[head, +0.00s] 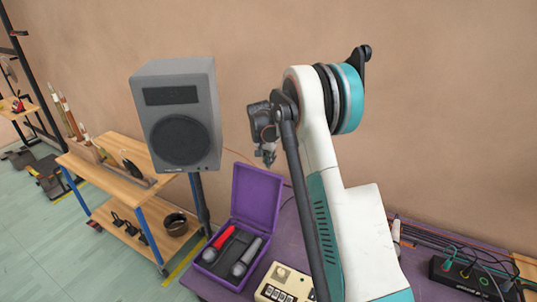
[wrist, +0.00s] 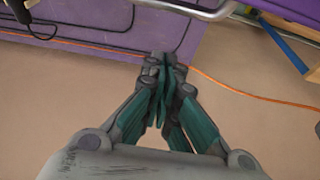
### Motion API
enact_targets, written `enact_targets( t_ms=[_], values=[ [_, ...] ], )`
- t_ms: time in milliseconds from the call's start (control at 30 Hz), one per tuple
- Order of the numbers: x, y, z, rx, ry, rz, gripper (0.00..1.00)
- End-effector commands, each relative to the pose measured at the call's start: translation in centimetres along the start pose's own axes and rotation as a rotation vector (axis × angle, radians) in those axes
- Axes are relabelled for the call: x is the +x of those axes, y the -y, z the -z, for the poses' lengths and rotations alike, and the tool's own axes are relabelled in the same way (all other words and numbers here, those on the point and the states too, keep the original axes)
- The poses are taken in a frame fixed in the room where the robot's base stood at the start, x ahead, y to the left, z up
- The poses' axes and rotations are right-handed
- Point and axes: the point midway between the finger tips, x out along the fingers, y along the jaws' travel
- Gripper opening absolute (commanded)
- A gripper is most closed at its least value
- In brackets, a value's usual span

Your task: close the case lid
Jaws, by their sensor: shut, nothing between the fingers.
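The purple case (head: 222,274) stands on the purple table with its lid (head: 257,195) raised open toward the wall. Inside lie a red microphone (head: 222,238) and a grey microphone (head: 246,258) in dark padding. My gripper (head: 267,158) points down, above the raised lid in the head view; its exact distance from the lid cannot be told. In the wrist view my gripper (wrist: 168,64) is shut, with its fingers together and nothing between them. A purple surface lies beyond the fingertips there; I cannot tell whether they touch it.
A grey speaker (head: 180,125) on a stand is left of the case. A cream device with buttons (head: 285,284) sits right of the case. A black box with cables (head: 465,277) lies farther right. A wooden shelf unit (head: 110,175) stands at left. An orange cable (wrist: 250,95) runs behind.

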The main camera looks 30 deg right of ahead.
Motion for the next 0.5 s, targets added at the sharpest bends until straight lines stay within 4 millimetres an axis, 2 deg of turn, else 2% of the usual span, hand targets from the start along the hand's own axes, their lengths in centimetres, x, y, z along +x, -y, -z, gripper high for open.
enact_targets(
  t_ms=[33,200,500],
  values=[
    [-0.5,0.1,-1.0,-0.003,0.001,0.001,0.00],
    [-1.1,0.1,-2.7,-0.003,0.001,0.001,0.00],
    [-1.4,0.1,-3.4,-0.001,0.001,0.000,0.00]
  ],
)
